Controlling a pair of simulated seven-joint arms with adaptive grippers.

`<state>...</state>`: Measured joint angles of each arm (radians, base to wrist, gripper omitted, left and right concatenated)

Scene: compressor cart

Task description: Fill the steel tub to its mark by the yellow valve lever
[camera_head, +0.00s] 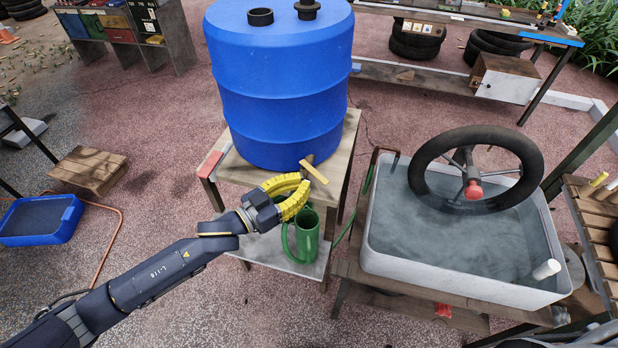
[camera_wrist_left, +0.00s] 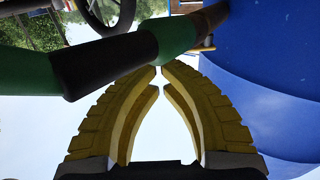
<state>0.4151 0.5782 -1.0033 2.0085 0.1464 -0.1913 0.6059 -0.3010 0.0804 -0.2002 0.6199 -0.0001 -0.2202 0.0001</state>
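The yellow valve lever (camera_head: 314,172) sticks out at the tap low on the front of the blue barrel (camera_head: 275,95). My left gripper (camera_head: 306,188) is just below the lever; I cannot tell if they touch. In the left wrist view its yellow fingers (camera_wrist_left: 161,68) come together at the tips, with nothing visible between them. The pale grey steel tub (camera_head: 375,262) stands at right, holding greyish water (camera_head: 425,240). Its mark cannot be made out. A green hose (camera_head: 345,229) runs between barrel stand and tub. My right gripper is not in view.
A black spoked wheel (camera_head: 428,165) with a red hub is over the tub. A white cylinder (camera_head: 546,269) is at the tub's right front. A blue tray (camera_head: 40,218) lies at left.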

